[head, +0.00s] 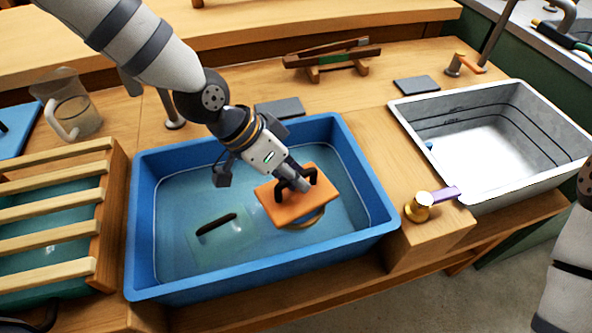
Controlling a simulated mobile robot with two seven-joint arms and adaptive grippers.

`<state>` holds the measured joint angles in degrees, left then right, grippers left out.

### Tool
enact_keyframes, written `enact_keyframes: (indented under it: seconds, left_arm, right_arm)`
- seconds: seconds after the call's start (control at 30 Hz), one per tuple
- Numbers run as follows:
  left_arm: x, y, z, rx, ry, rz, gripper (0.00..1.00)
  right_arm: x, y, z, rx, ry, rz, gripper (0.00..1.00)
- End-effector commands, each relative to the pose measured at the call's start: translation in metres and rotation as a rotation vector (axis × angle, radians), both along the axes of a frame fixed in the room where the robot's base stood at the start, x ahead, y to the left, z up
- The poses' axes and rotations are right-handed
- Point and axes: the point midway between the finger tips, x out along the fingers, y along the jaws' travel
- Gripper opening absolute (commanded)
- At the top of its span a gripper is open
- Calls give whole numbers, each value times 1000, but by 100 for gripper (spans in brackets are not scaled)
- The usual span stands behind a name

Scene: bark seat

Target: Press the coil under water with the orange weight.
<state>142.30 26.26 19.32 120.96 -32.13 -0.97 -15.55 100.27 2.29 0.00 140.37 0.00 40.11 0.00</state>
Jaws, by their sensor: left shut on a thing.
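The orange weight (284,209) is a flat block with a dark handle on top, in the right half of the blue basin (138,240). My left gripper (293,184) comes down from the upper left and is shut on the handle. A pale, round, coil-like thing (303,222) shows below the weight's front edge, mostly hidden by it. I cannot tell whether the weight touches it. Bluish water (182,190) fills the basin. My right gripper is out of view; only part of my right arm shows at the right edge.
A greenish plate with a dark slot (220,231) lies in the basin's left part. A slatted wooden crate (50,240) stands left, a jug (72,105) behind it. A white tub (480,150) and a brass tap with a purple lever (422,205) are right.

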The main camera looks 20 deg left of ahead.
Motion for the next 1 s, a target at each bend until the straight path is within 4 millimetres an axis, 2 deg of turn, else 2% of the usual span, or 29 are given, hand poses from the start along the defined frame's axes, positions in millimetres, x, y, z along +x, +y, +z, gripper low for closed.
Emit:
enact_keyframes:
  seconds: [1.0]
  left_arm:
    - [0, 0, -44, -1, 0, 0, 0]
  right_arm:
    - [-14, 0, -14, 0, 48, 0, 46]
